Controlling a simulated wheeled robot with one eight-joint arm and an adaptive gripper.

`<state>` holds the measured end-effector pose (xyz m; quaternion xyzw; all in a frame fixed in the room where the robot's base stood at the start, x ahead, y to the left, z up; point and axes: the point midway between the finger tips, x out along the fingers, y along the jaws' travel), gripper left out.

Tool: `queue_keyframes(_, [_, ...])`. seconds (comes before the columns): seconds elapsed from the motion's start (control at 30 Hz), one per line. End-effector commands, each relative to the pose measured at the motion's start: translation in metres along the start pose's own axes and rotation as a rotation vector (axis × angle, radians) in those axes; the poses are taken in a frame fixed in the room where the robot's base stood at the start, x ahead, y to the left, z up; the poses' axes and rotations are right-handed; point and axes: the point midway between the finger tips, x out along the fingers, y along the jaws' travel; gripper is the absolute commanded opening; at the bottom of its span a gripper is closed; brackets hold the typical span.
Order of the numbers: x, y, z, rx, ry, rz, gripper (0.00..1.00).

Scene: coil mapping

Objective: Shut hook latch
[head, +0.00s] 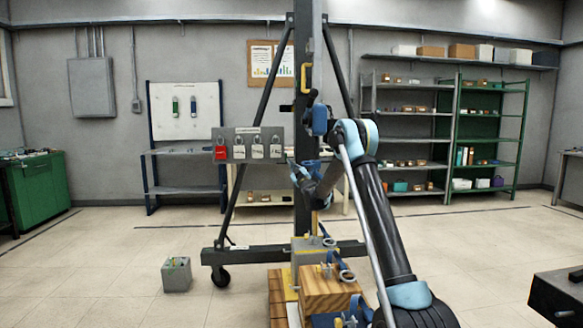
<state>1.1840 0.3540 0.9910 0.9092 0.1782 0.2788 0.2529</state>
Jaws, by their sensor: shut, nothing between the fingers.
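No hook latch can be picked out for certain; it may be hidden behind my arm or too small to tell. A tall dark stand (303,30) with slanting braces rises in the middle. A yellow handle-shaped piece (305,78) sits on its upright, above my arm. My gripper (292,166) is in front of the upright, just right of the grey panel with tags, and looks shut and empty. It is well below the yellow piece. My arm covers part of the upright.
Wooden boxes (327,290) with metal rings and blue straps stand low by the stand's base. A grey block (176,274) is on the floor at left. Shelves (412,130) line the back.

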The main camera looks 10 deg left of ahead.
Motion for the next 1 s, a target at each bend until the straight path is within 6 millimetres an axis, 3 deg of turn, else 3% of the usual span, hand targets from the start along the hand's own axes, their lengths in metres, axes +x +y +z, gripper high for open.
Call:
queue_keyframes(0.2, [-0.037, 0.016, -0.004, -0.002, 0.000, 0.001, 0.00])
queue_keyframes(0.4, [-0.057, 0.026, -0.005, -0.002, -0.002, 0.004, 0.00])
queue_keyframes(0.87, [-0.062, 0.029, -0.005, -0.002, -0.003, 0.004, 0.00])
queue_keyframes(1.0, [-0.065, 0.039, -0.008, 0.004, -0.034, 0.008, 0.00])
